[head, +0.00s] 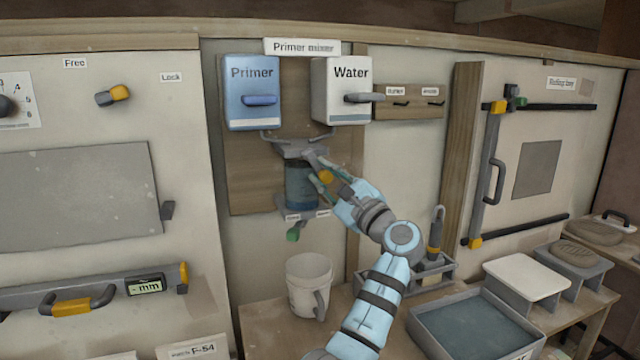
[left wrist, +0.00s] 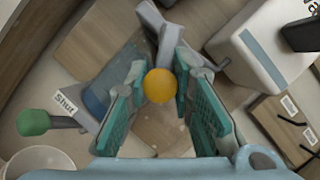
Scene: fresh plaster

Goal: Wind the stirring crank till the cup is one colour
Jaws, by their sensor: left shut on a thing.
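The mixer's clear cup (head: 298,190) hangs on the wooden board under the grey spouts. Its contents look dark blue; whether they are one even colour is too small to tell. The stirring crank (head: 312,158) is a grey arm above the cup, with a yellow knob (head: 326,177). My left gripper (head: 333,175) is shut on this knob, just right of the cup. In the left wrist view the yellow knob (left wrist: 160,86) sits between the teal finger pads, and the blue cup (left wrist: 97,100) is partly hidden behind the left finger. My right gripper is not in view.
Above are the blue Primer box (head: 252,92) and the white Water box (head: 341,90). A green-knobbed tap lever (head: 293,235) hangs below the cup. A white bucket (head: 308,284) stands on the bench beneath. A grey tray (head: 470,325) lies right of my arm.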

